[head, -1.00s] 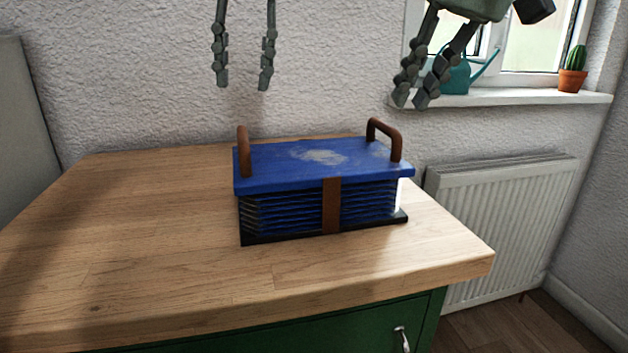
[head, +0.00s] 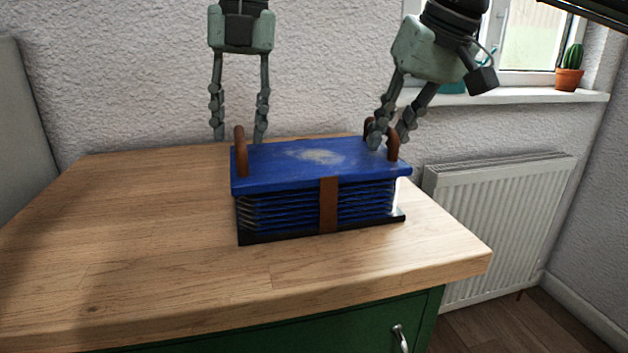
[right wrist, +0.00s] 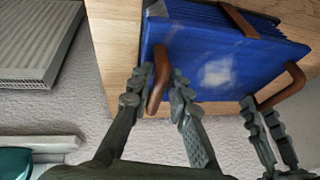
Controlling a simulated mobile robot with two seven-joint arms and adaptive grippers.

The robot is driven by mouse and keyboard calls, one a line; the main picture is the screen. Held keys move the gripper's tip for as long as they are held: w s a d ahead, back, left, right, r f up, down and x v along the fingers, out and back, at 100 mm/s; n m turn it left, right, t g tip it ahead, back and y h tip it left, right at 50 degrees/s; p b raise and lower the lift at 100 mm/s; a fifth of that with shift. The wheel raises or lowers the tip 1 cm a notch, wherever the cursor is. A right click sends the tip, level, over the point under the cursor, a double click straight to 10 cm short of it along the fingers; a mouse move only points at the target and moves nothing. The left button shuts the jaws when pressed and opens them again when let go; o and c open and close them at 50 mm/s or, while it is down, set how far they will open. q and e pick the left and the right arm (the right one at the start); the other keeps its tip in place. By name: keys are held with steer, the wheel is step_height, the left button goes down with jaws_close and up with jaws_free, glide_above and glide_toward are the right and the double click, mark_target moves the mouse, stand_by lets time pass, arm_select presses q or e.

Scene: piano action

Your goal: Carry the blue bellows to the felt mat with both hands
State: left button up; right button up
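The blue bellows (head: 310,165) sits on the wooden worktop, with a pale worn patch on top, a brown strap in front and a brown handle at each end. My right gripper (head: 389,140) is open at the right handle (head: 393,145). In the right wrist view its fingers (right wrist: 160,90) are apart on either side of that handle (right wrist: 163,82). My left gripper (head: 238,138) is open, fingers pointing down, close to the left handle (head: 241,150); contact there cannot be told. It also shows in the right wrist view (right wrist: 266,118). No felt mat is visible.
The worktop (head: 130,230) is clear to the left and in front of the bellows. It tops a green cabinet (head: 300,328). A radiator (head: 500,220) stands to the right, below a windowsill (head: 520,100) with a potted cactus (head: 569,70) and a partly hidden teal watering can.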

arm_select(q)
steer(key=c, duration=0.5)
arm_select(e)
jaws_close()
arm_select(q)
jaws_close()
steer(key=shift+r, duration=0.15)
arm_select(e)
steer(key=shift+r, duration=0.2)
